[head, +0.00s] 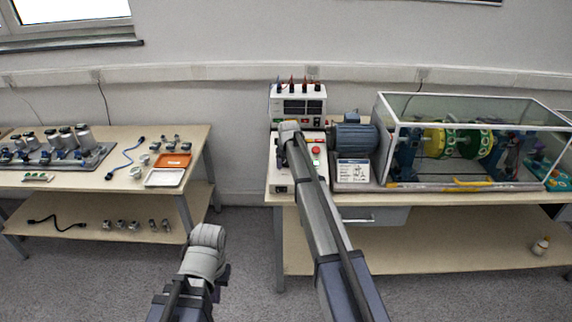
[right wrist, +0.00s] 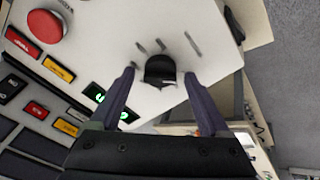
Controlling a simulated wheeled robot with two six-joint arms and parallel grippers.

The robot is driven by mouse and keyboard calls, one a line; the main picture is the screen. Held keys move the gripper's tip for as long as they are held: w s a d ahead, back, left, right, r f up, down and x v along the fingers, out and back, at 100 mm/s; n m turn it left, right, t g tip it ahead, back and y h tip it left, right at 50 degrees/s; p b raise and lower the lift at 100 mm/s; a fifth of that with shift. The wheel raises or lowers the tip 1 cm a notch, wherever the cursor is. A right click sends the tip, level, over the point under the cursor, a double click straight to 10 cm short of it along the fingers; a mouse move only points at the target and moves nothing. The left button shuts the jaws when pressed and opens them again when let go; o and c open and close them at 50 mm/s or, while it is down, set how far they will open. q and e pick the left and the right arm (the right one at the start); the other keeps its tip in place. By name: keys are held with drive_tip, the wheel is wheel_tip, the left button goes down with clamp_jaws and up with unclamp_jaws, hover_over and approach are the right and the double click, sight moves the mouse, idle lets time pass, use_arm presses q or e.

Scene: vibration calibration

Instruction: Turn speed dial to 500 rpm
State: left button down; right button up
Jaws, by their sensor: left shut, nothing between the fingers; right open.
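The speed dial (right wrist: 160,70) is a black knob on the pale control panel (head: 283,165), with short tick marks around its upper side in the right wrist view. My right gripper (right wrist: 159,77) is open, with one fingertip on each side of the knob. I cannot tell whether the fingers touch it. In the head view my right arm hides the dial. My left gripper (head: 222,277) is shut and empty, low in front of the tables and partly hidden by its own wrist.
A red button (right wrist: 46,26), labelled buttons and green displays (right wrist: 95,92) lie beside the dial. A blue motor (head: 352,137) and a clear-walled enclosure (head: 480,110) stand to the right. The left table holds trays (head: 165,178) and small parts. Floor between the tables is clear.

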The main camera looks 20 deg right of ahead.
clamp_jaws()
idle(0.7)
